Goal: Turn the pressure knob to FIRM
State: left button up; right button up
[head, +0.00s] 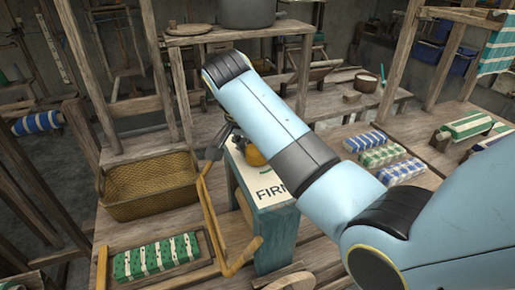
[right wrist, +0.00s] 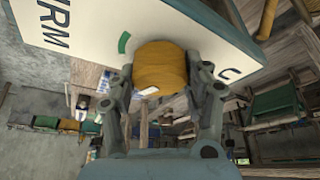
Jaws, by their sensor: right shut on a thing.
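The pressure knob (head: 254,156) is a round ochre knob on the white top panel of a blue-green wooden box (head: 270,222). The word FIRM (head: 270,192) is printed on the near part of that panel. My right gripper (head: 234,142) reaches the knob from above, and its arm hides part of the panel. In the right wrist view, the two fingers of the gripper (right wrist: 162,76) are shut on the knob (right wrist: 162,62), one on each side. A white mark shows on the knob, with a green arc and part of the lettering beside it. My left gripper is not in view.
A woven basket (head: 150,190) stands left of the box. Folded striped cloths (head: 382,155) lie to the right. Loom posts rise at left and right.

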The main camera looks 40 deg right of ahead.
jog(key=m+g, duration=0.2)
jog(key=m, duration=0.4)
jog(key=shift+m, duration=0.3)
jog(key=m+g, duration=0.1)
jog(key=m, duration=0.2)
jog(key=m+g+y, duration=0.1)
jog(key=m, duration=0.2)
jog(key=shift+g, duration=0.3)
jog(key=shift+m, duration=0.4)
jog(key=o, duration=1.2)
jog(key=shift+c, duration=0.2)
